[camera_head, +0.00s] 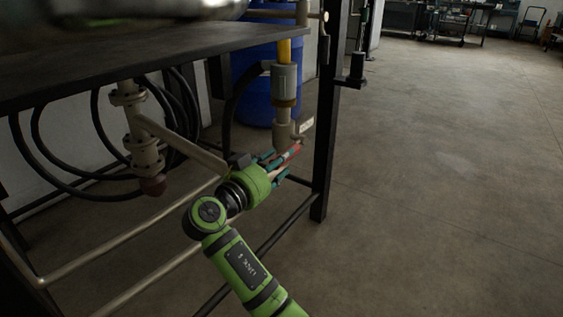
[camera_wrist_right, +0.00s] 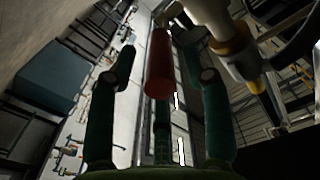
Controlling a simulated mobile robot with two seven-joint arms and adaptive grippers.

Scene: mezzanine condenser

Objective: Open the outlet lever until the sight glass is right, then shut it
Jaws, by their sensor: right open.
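The outlet lever (camera_head: 291,153) has a red grip and sits low on the vertical outlet pipe (camera_head: 284,95) under the bench. A yellow section (camera_head: 284,50) shows above the grey fitting on that pipe; it may be the sight glass, and no level can be read. My right gripper (camera_head: 277,165) is at the lever with its teal fingers spread. In the right wrist view the red grip (camera_wrist_right: 158,62) lies between the open fingers (camera_wrist_right: 160,85), with gaps visible on both sides. Contact cannot be told. My left gripper is not in view.
A dark bench top (camera_head: 150,62) is above, with a black leg (camera_head: 325,150) close right of the lever. A flanged pipe (camera_head: 140,140) and black hoses (camera_head: 60,185) hang at left. A blue barrel (camera_head: 253,75) stands behind. The floor (camera_head: 440,170) at right is clear.

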